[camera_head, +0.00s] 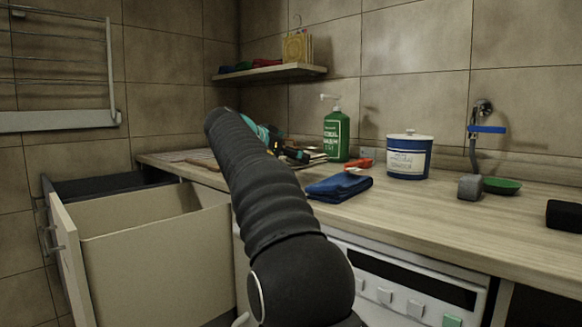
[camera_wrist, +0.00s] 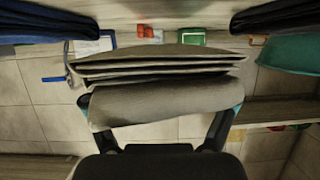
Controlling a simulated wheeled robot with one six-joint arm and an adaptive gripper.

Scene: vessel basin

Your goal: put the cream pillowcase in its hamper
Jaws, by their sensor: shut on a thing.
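The cream pillowcase (camera_wrist: 165,105), dull grey-beige in this light, is folded in several layers in the wrist view. My gripper (camera_wrist: 162,118) is shut on it, with one finger at each side of its near, rounded fold. In the head view my gripper (camera_head: 290,152) is over the counter and mostly hidden behind my arm; a pale layered edge shows just beyond it. A cream open-topped hamper (camera_head: 150,240) stands in the pulled-out front at lower left, apart from my gripper. Its bottom is not visible.
A dark bin (camera_head: 95,187) sits behind the cream hamper. On the counter (camera_head: 430,218) are a folded blue cloth (camera_head: 340,188), a green pump bottle (camera_head: 337,135), a blue-and-white tub (camera_head: 409,158) and a green dish (camera_head: 501,186). A shelf (camera_head: 270,73) hangs above.

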